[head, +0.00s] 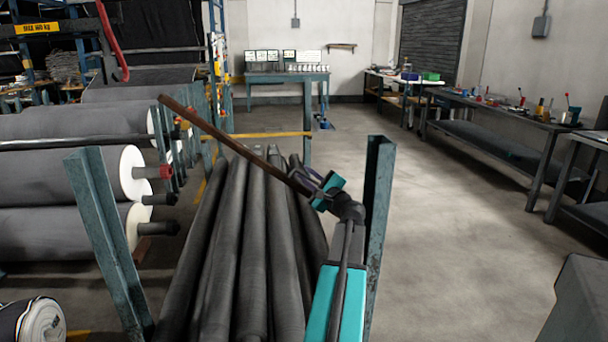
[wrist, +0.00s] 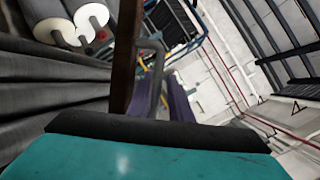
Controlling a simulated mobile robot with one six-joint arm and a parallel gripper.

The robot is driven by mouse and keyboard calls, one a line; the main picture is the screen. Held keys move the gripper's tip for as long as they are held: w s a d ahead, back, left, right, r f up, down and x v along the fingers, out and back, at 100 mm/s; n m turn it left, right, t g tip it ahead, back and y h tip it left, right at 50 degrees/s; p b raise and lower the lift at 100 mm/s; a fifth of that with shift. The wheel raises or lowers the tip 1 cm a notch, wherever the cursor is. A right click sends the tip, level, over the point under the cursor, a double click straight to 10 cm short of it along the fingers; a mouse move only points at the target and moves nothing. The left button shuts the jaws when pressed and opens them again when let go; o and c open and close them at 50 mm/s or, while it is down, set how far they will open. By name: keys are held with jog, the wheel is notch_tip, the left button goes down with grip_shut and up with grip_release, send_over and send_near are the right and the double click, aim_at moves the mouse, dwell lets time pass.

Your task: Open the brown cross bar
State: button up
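The brown cross bar (head: 235,145) slants over the grey rolls in the head view. Its left end is raised and clear of the left post; its lower right end meets my gripper (head: 308,183). Whether that end joins the right post is hidden by my arm. In the wrist view the bar (wrist: 125,55) runs down from the top edge, just left of my purple finger (wrist: 181,101). The fingers are at the bar's lower end, but I cannot tell whether they grip it or only touch it.
Long grey rolls (head: 245,250) lie between the left post (head: 105,230) and right post (head: 378,200). Big rolls (head: 65,180) fill a rack at left. A workbench (head: 500,120) stands along the right wall. The floor (head: 450,240) right of the posts is clear.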

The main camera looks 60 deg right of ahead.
jog(key=v, duration=1)
jog(key=shift+w, duration=0.2)
dwell(0.3)
